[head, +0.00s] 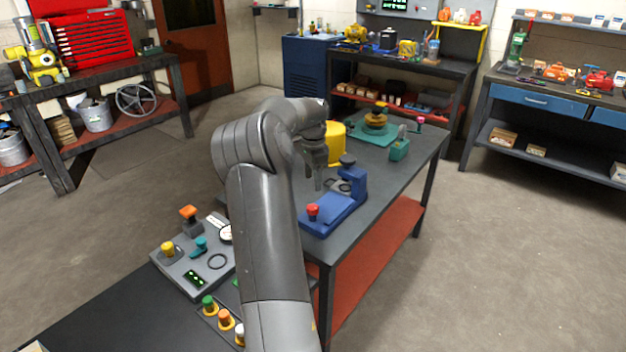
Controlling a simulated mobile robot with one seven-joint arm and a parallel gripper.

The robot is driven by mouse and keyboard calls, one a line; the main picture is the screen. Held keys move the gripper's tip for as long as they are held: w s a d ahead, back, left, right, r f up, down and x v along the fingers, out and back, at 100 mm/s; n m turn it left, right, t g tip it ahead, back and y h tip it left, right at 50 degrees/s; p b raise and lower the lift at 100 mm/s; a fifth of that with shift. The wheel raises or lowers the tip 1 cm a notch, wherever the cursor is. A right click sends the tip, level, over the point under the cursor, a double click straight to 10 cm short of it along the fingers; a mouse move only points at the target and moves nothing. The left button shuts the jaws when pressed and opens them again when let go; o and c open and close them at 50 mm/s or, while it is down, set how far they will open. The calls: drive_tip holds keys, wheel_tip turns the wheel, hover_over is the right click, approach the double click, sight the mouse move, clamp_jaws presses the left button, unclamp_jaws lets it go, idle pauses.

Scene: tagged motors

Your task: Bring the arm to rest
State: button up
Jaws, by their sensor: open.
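My arm rises through the middle of the head view and bends over the dark workbench. My gripper (318,181) points down at its end, open, with nothing seen between its fingers. It appears just left of a blue fixture (341,207) with a red knob (313,211) at its front; I cannot tell its height above the bench. A yellow cylinder (335,143) stands behind the gripper, partly hidden by it. No tags on motors can be made out.
The workbench (385,185) also bears a teal plate (362,138) with a yellow-brown round part and a green block (399,150). A grey control panel (186,265) with knobs lies left of my arm. Open floor (500,260) extends to the right.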

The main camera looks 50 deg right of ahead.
drive_tip(key=shift+a, duration=0.1)
idle(0.3)
drive_tip(key=a+r+n+t, duration=0.1)
drive_tip(key=a+r+n, duration=0.35)
drive_tip(key=a, duration=0.65)
drive_tip(key=a+r+n+t, duration=0.1)
drive_tip(key=a+r+n, duration=0.3)
drive_tip(key=a, duration=0.6)
drive_tip(key=a+r+n+t, duration=0.1)
drive_tip(key=a+r+n, duration=0.2)
drive_tip(key=a+r, duration=0.55)
drive_tip(key=s+a+f+n+t, duration=0.1)
drive_tip(key=s+a+n, duration=0.5)
drive_tip(key=a, duration=0.6)
drive_tip(key=s+a+f+n+t, duration=0.1)
drive_tip(key=s+a+f+n, duration=0.3)
drive_tip(key=s+a, duration=0.6)
drive_tip(key=shift+a+n+t, duration=0.3)
drive_tip(key=shift+a+n, duration=0.65)
drive_tip(key=shift+n, duration=0.2)
drive_tip(key=shift+f, duration=0.1)
